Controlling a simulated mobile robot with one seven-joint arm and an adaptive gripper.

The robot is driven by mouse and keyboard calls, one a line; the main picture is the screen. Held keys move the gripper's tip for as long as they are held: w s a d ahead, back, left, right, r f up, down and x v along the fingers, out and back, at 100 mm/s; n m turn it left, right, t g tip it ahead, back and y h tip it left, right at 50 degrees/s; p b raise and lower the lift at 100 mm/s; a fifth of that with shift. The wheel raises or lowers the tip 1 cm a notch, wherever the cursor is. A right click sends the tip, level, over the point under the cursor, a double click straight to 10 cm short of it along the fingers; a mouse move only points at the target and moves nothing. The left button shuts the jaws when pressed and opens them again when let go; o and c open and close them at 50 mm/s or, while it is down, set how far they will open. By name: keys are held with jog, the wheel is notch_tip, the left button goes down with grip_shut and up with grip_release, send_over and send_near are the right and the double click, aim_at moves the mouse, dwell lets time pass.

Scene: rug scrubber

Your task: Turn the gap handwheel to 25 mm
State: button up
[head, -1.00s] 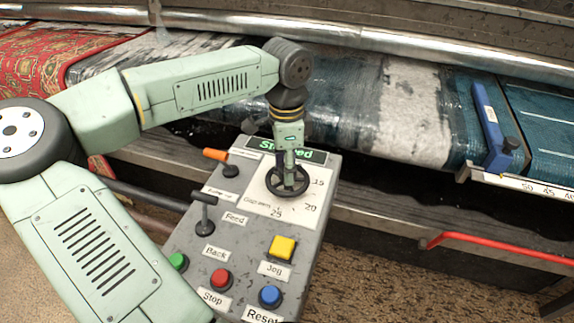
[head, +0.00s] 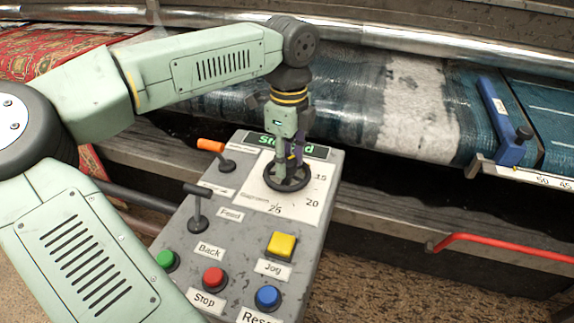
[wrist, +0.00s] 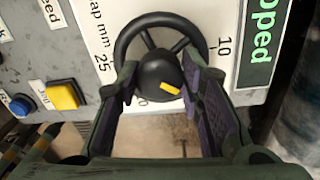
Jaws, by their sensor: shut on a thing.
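The gap handwheel (head: 288,190) is a black spoked wheel on the white dial plate of the grey control panel. My gripper (head: 288,168) points down onto it and is shut on its hub. In the wrist view the round black hub (wrist: 158,75) sits between the two purple-padded fingers (wrist: 163,88). The head view also shows 15 and 20. The fingers hide part of the scale.
The panel also has an orange-handled lever (head: 212,146), a black T-lever (head: 198,205), and green, red (head: 214,278), blue (head: 268,297) and yellow (head: 282,245) buttons. A red rail (head: 500,243) runs at right.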

jog(key=m+b, duration=0.1)
jog(key=m, duration=0.2)
jog(key=shift+f+m+b, duration=0.1)
jog(key=shift+m+b, duration=0.2)
jog(key=shift+m, duration=0.1)
jog(key=m+b, duration=0.1)
jog(key=m, duration=0.2)
jog(key=shift+m, duration=0.3)
jog(key=m, duration=0.3)
jog(key=shift+m+b, duration=0.3)
jog(key=shift+b, duration=0.05)
jog(key=m, duration=0.3)
jog(key=shift+m+t, duration=0.3)
jog(key=m, duration=0.3)
jog(key=shift+d+m+b, duration=0.1)
jog(key=shift+m+b, duration=0.2)
jog(key=m, duration=0.3)
jog(key=shift+m, duration=0.4)
jog(key=m, duration=0.6)
jog(key=shift+m, duration=0.4)
jog(key=o, duration=1.2)
jog(key=shift+s, duration=0.1)
jog(key=shift+c, duration=0.2)
